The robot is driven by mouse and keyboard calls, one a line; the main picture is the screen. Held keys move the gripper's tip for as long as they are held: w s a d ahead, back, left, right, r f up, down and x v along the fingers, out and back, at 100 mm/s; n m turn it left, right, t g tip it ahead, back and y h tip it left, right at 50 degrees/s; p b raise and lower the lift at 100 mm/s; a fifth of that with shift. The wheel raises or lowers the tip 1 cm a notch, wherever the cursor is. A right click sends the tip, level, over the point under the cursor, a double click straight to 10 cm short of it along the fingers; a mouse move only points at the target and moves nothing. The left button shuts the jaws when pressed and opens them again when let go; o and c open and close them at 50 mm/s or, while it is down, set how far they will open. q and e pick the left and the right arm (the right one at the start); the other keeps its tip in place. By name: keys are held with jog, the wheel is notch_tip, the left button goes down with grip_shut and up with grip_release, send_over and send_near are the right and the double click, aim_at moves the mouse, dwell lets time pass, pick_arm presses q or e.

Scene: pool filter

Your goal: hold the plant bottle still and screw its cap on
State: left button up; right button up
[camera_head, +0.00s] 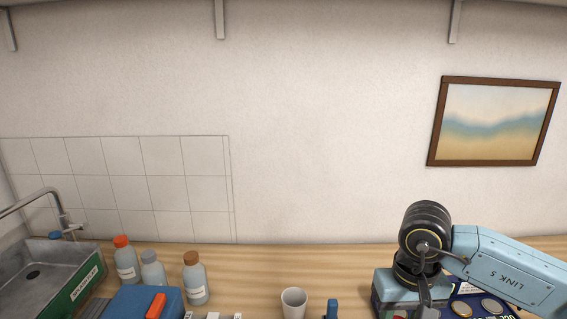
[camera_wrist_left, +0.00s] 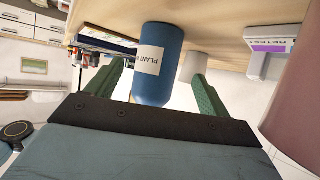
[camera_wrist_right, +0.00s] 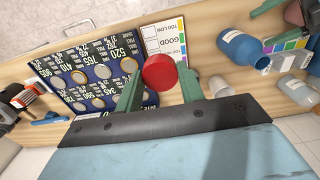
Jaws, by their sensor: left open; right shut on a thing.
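The blue plant bottle (camera_wrist_left: 172,46) with a white "PLANT" label stands on the wooden counter, between the spread fingers of my left gripper (camera_wrist_left: 156,82) in the left wrist view. My left gripper is open and I see no clear contact with the bottle. My left gripper is outside the head view.
A dark board of coins (camera_wrist_right: 88,76) and a test colour chart (camera_wrist_right: 165,42) lie by the right gripper. A white cup (camera_head: 293,303), several capped bottles (camera_head: 196,278), a blue box (camera_head: 140,302) and a sink (camera_head: 42,272) line the counter.

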pick_arm(q)
jog(key=b+x, duration=0.4)
jog(key=x, duration=0.4)
jog(key=shift+w+d+f+b, duration=0.1)
jog(key=shift+b, duration=0.2)
pick_arm(e)
notch_tip(320, 180, down, 5)
jog(key=shift+r, duration=0.1)
pick_arm(q)
jog(key=c, duration=0.9)
jog(key=shift+c, duration=0.2)
pick_arm(e)
jog(key=w+a+r+n, duration=0.1)
jog(key=w+a, duration=0.1)
jog(key=a, duration=0.4)
jog(key=w+a+r, duration=0.1)
jog(key=w+a, duration=0.2)
jog(key=a, duration=0.4)
jog(key=w+a+r+n, duration=0.1)
jog(key=w+a, duration=0.1)
jog(key=a, duration=0.5)
jog(key=shift+w+a+n, duration=0.2)
jog(key=shift+w+n, duration=0.05)
jog(key=shift+n, duration=0.05)
